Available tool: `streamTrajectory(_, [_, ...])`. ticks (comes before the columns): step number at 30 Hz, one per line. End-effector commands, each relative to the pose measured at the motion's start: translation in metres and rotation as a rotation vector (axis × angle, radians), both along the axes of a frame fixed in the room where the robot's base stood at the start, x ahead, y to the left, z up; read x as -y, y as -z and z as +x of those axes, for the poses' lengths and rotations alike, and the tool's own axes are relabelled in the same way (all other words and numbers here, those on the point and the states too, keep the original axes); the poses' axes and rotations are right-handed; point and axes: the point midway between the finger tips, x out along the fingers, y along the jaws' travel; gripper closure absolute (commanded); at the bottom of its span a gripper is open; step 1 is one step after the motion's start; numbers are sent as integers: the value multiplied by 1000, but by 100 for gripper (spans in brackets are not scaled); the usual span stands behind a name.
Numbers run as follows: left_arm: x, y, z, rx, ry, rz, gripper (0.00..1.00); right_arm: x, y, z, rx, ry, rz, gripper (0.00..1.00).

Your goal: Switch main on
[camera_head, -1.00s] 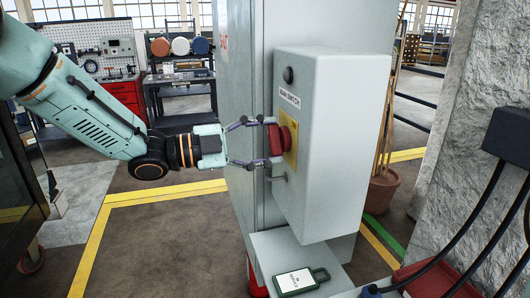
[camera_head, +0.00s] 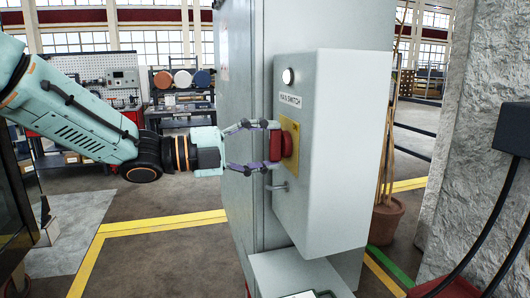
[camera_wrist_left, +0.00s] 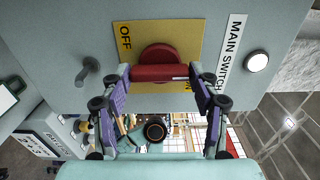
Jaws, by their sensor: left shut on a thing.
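My left gripper (camera_head: 270,146) is shut on the red handle. In the left wrist view the fingers (camera_wrist_left: 160,76) sit at both ends of the handle's bar (camera_wrist_left: 160,73). That view shows OFF at the plate's left end and a partly hidden ON at its lower right. A round lamp (camera_head: 288,76) above the MAIN SWITCH label (camera_head: 291,101) is lit white. It also shows in the wrist view (camera_wrist_left: 257,62). My right gripper is not in view.
A grey shelf (camera_head: 290,270) is under the box. A rough stone pillar (camera_head: 455,130) and a dark box with cables (camera_head: 513,130) stand at the right. Open floor lies at the left.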

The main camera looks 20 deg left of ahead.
Motion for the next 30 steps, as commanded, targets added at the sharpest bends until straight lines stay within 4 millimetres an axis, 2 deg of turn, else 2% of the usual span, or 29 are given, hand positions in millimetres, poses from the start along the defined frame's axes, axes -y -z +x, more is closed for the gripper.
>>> streamTrajectory(12, [0,-1,1,12,-1,9,70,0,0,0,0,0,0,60])
streamTrajectory(13, [0,-1,1,12,-1,9,38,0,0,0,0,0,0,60])
streamTrajectory(21, [0,-1,0,9,0,8,16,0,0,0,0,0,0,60])
streamTrajectory(30, [0,-1,0,8,0,6,16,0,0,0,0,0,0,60])
